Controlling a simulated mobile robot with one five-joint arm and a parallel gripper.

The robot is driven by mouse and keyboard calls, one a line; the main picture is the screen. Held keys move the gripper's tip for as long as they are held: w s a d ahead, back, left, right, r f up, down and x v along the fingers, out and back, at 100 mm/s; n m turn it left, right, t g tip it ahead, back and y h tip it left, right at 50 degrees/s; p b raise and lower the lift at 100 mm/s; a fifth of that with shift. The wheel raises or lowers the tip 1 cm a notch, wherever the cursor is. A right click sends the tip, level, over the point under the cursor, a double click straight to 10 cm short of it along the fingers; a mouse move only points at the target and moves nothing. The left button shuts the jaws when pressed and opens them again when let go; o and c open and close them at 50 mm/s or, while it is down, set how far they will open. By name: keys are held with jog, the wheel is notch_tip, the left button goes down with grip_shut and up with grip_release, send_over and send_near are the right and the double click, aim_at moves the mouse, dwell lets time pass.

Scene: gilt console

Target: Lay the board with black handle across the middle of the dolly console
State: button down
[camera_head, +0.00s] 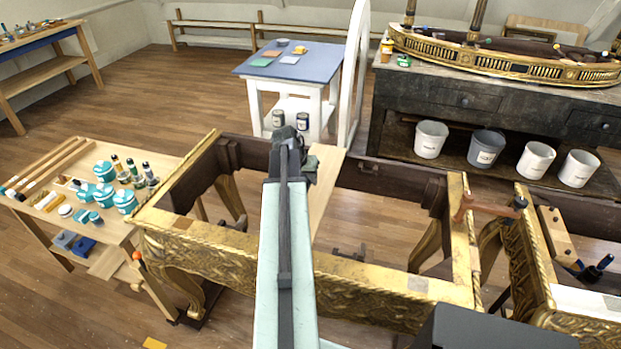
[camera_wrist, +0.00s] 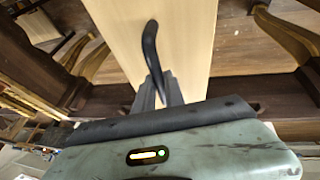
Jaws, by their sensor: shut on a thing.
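The gilt console (camera_head: 380,282) stands in the middle of the head view, with an open frame top and carved gold rails. The pale wooden board (camera_head: 325,172) shows beside my arm over the console's opening, near its rear rail. In the wrist view the board (camera_wrist: 190,35) runs away from my gripper, with its curved black handle (camera_wrist: 150,45) on top. My gripper (camera_wrist: 160,85) is shut on this handle. It also shows in the head view (camera_head: 288,138). My arm hides much of the board, and I cannot tell whether it touches the rails.
A second gilt console (camera_head: 537,250) stands close at the right, with a brown clamp (camera_head: 478,206) near the gap. A small wooden table (camera_head: 75,180) with teal jars is at the left. A blue-topped table (camera_head: 285,62) and a dark workbench (camera_head: 480,95) stand behind.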

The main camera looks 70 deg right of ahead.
jog(key=shift+f, duration=0.1)
jog(key=c, duration=1.3)
grip_release()
jog(key=o, duration=0.8)
notch_tip(320, 180, up, 9)
jog(key=p, duration=0.9)
